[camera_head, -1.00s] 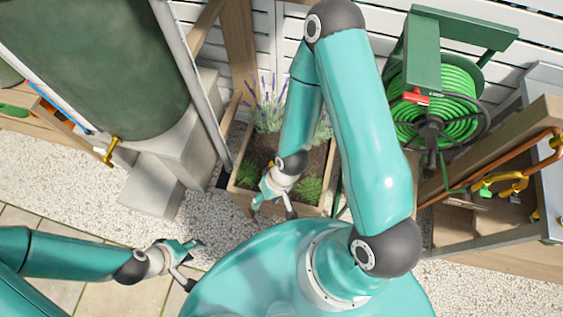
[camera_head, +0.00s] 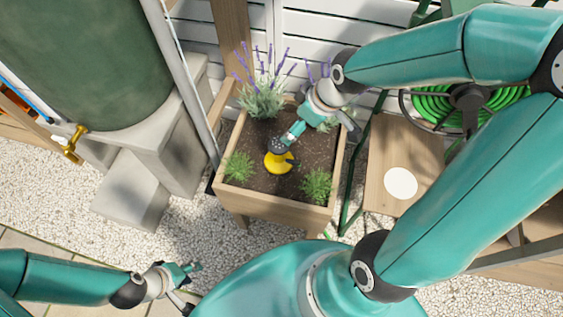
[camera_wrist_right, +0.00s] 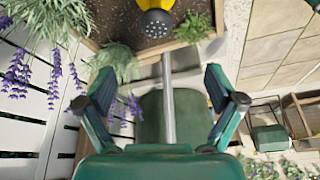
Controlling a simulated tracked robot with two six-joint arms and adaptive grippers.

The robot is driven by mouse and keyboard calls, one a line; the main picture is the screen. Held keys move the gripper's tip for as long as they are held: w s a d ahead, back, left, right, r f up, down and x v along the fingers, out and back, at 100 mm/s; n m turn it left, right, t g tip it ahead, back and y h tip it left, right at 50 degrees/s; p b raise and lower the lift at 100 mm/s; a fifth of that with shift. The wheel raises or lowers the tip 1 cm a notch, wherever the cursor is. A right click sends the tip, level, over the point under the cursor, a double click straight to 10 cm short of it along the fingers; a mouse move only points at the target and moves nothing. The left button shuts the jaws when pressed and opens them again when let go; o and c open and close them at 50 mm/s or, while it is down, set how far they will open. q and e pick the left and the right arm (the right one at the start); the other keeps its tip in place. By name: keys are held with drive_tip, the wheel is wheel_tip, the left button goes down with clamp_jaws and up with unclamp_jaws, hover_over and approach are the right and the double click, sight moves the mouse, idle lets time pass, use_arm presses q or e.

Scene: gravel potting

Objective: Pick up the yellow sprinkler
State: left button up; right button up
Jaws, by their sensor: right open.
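The yellow sprinkler (camera_head: 275,165) is in the planter box, over the dark soil, with its dark perforated head (camera_head: 280,146) toward my right gripper. In the right wrist view the yellow sprinkler (camera_wrist_right: 172,4) is cut off by the top edge, its grey head (camera_wrist_right: 156,23) facing the camera. My right gripper (camera_wrist_right: 159,84) is open, its fingers spread wide with nothing between them. In the head view the right gripper (camera_head: 295,133) is over the planter, close to the sprinkler head; contact cannot be told. My left gripper (camera_head: 193,286) is open and empty over the gravel.
The wooden planter (camera_head: 270,208) holds lavender (camera_head: 262,98) at the back and green tufts (camera_head: 319,185) in front. A concrete block (camera_head: 130,195) and a green tank (camera_head: 85,60) stand left. A wooden surface with a white disc (camera_head: 401,183) is right.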

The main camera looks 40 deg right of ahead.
drive_tip(key=b, duration=0.4)
approach(281, 143)
drive_tip(key=x, duration=0.6)
drive_tip(key=shift+w+a+f, duration=0.1)
drive_tip(key=shift+a+f, duration=0.05)
drive_tip(key=shift+f, duration=0.1)
drive_tip(key=b+x, duration=0.3)
drive_tip(key=x, duration=0.2)
drive_tip(key=shift+f, duration=0.1)
use_arm(q)
wheel_tip(281, 143, down, 8)
drive_tip(key=shift+r, duration=0.15)
use_arm(e)
clamp_jaws()
use_arm(q)
drive_tip(key=shift+r, duration=0.1)
